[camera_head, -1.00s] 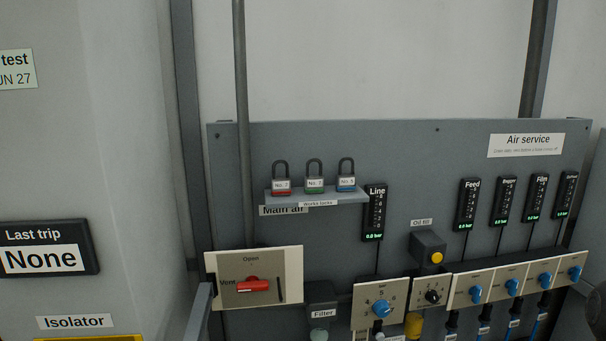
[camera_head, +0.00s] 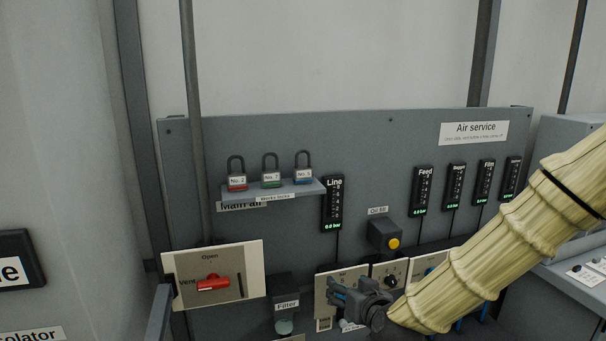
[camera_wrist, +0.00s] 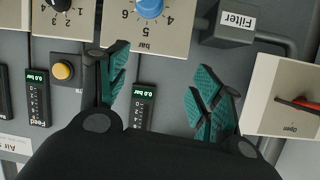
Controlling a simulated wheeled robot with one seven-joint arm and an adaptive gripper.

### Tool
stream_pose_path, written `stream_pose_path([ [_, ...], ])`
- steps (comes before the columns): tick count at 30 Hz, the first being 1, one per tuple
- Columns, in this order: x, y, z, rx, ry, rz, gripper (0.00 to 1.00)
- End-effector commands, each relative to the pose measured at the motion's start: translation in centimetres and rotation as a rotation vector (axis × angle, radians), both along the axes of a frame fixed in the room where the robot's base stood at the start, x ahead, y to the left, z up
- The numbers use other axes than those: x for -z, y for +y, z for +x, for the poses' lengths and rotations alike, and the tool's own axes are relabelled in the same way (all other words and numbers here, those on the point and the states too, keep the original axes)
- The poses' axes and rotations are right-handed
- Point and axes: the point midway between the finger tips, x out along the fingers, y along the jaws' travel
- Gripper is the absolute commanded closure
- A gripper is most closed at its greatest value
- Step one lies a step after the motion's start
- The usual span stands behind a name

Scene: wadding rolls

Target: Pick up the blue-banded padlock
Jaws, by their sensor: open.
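The blue-banded padlock (camera_head: 303,170) stands upright at the right end of a small grey shelf (camera_head: 240,198) on the panel, shackle up, in the head view. A green-banded padlock (camera_head: 271,172) and a red-banded padlock (camera_head: 236,176) stand to its left. My gripper (camera_head: 338,295) is below and a little right of the shelf, in front of the lower panel, apart from the padlocks. In the wrist view my gripper (camera_wrist: 158,92) has its two green-padded fingers spread with nothing between them. No padlock shows in the wrist view.
The Line gauge (camera_head: 333,204) is just right of the shelf. The red-handled valve plate (camera_head: 250,268) is lower left, and the Filter (camera_head: 286,318) is beside it. The oil fill box (camera_head: 384,235) juts out near my arm. The panel above the shelf is clear.

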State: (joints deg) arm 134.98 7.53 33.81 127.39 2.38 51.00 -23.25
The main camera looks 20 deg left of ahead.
Motion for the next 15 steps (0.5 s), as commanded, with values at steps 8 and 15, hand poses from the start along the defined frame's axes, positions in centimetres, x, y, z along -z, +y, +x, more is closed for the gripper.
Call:
stream_pose_path([
  [8, -18.7, 6.4, 1.0, -0.061, -0.305, 0.071, 0.34],
  [15, -24.2, 8.3, 0.6, -0.076, -0.394, 0.09, 0.34],
])
